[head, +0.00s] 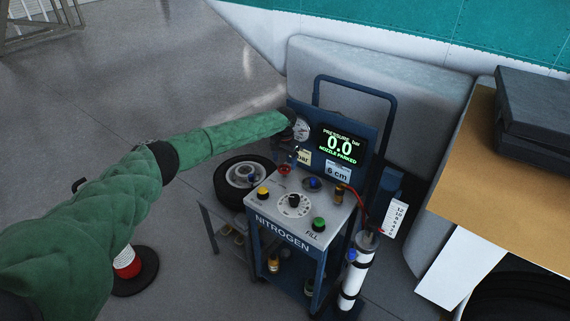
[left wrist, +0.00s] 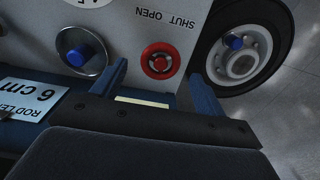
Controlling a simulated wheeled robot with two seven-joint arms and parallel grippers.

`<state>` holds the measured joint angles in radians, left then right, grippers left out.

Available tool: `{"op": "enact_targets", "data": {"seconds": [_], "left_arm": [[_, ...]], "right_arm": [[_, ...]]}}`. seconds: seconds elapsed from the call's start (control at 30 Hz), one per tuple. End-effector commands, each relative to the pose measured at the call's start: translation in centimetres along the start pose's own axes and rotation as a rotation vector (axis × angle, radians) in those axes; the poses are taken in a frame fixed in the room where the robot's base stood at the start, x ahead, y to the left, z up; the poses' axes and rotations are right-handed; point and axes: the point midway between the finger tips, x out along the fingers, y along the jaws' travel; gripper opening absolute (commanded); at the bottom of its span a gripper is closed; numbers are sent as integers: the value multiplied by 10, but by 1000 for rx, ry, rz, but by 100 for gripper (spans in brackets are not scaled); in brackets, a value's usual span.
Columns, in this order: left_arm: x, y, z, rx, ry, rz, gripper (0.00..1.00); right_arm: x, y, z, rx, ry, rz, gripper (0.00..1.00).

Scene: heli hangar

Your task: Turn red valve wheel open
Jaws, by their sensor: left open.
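The red valve wheel (head: 284,169) sits on the top panel of the blue nitrogen cart (head: 285,243), near its back left. In the left wrist view the red valve wheel (left wrist: 160,61) appears whole, with upside-down "SHUT" and "OPEN" lettering beside it. My left gripper (head: 295,150) is just above and behind the wheel in the head view. In the left wrist view my left gripper (left wrist: 159,72) is open, with one finger on each side of the wheel in the picture. Nothing is between its fingers that I can see held; contact cannot be told. My right gripper is not in view.
The display (head: 341,144) reads 0.0 bar, "NOZZLE PARKED". The panel also carries a dial (head: 294,205), a yellow knob (head: 263,193), a green knob (head: 319,224) and a blue knob (head: 313,183). A wheel with tyre (head: 243,179) lies left of the cart. A white cylinder (head: 356,271) stands right.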

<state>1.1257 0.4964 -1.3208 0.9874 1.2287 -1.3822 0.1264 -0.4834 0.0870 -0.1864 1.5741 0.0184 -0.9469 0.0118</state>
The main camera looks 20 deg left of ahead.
Motion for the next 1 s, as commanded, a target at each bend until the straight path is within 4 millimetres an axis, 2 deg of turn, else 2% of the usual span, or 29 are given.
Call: {"op": "enact_targets", "data": {"seconds": [0.23,0.57,0.67,0.8,1.0], "left_arm": [[23,0,0,-1,0,1,73],[28,0,0,0,0,0,73],[28,0,0,0,0,0,57],[28,0,0,0,0,0,30],[28,0,0,-7,1,0,28]], "right_arm": [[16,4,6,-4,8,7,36],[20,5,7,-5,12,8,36],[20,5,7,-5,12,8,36],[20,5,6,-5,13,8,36],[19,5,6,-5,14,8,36]]}}
